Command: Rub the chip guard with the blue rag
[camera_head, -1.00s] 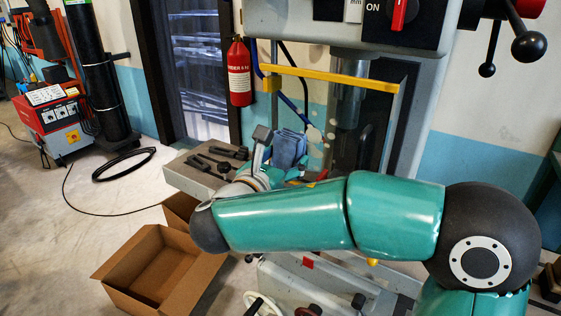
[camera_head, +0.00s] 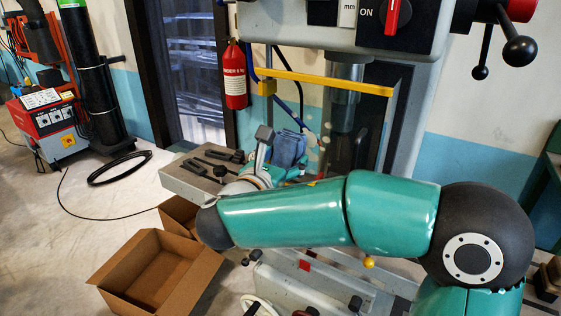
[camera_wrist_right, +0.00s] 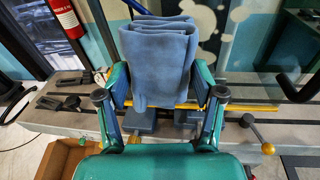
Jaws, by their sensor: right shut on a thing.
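The blue rag (camera_head: 289,148) is folded into a pad and hangs upright in my right gripper (camera_head: 281,160). In the right wrist view the fingers are shut on the rag (camera_wrist_right: 158,55) from both sides. The chip guard is a clear pane with a yellow top bar (camera_head: 325,82) on the drill press, with pale splatter marks on the pane. In the right wrist view the marks (camera_wrist_right: 201,20) and a lower yellow bar (camera_wrist_right: 245,107) show behind the rag. I cannot tell whether the rag touches the pane. My left gripper is not in view.
The drill press head (camera_head: 350,25) stands above and behind the guard. A grey table (camera_head: 185,183) with dark clamp parts is left of the gripper. An open cardboard box (camera_head: 120,270) sits on the floor. A red extinguisher (camera_head: 234,75) hangs behind.

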